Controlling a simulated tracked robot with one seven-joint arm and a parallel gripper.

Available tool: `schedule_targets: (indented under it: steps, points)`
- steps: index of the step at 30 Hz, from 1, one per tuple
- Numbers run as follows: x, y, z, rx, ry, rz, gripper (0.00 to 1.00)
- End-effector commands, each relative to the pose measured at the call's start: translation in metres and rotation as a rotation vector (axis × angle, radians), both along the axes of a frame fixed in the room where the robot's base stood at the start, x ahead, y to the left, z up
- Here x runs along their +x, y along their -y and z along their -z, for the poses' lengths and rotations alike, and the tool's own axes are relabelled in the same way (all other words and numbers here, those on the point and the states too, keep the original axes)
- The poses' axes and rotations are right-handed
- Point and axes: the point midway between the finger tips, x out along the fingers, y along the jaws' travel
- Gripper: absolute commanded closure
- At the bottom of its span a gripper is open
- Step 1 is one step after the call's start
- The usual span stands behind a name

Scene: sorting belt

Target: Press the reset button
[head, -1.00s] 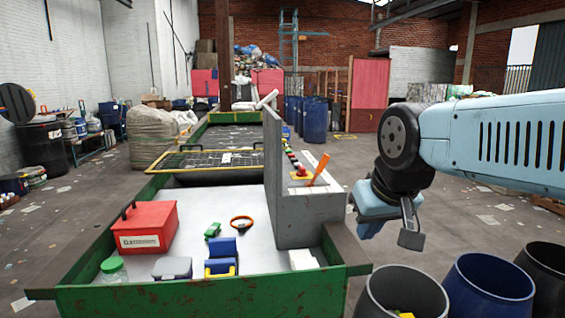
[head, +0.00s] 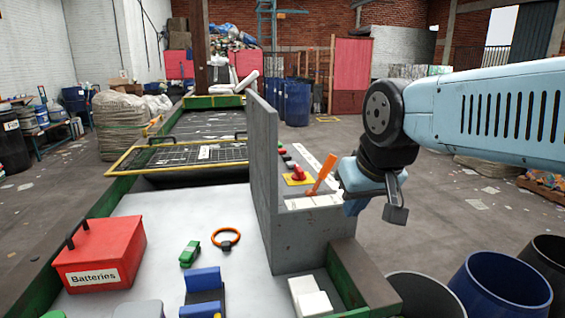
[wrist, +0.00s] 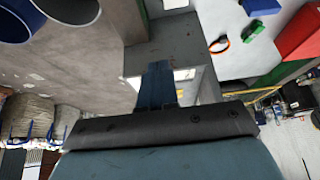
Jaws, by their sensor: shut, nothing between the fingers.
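A grey console stands beside the belt, its wall (head: 262,165) on the left and a low ledge on the right. On the ledge, a red mushroom button (head: 299,172) sits on a yellow base. Small dark and red buttons (head: 286,158) lie just beyond it, too small to tell apart; I cannot read which is reset. An orange lever (head: 323,172) tilts up beside the red button. My gripper (head: 354,206) is shut and empty, to the right of the lever and apart from the buttons. In the wrist view its blue fingers (wrist: 157,72) are together over the console's end; no buttons show clearly.
The belt's near bed (head: 150,215) holds a red Batteries box (head: 100,258), a green item (head: 190,254), an orange ring (head: 226,238) and a blue item (head: 203,290). A mesh frame (head: 180,155) lies beyond. Bins (head: 500,285) stand at front right.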

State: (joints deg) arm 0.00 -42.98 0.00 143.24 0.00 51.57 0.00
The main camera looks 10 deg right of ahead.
Motion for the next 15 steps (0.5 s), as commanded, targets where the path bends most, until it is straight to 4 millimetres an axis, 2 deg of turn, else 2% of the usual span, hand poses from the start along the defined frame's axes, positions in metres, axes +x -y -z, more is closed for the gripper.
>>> schedule_targets:
  steps: [8,11,15]
  points:
    - [0.003,0.000,-0.002,0.000,0.002,0.004,1.00]
    - [0.014,-0.001,-0.007,0.000,0.008,0.023,1.00]
    - [0.049,-0.001,-0.020,0.003,0.029,0.076,1.00]
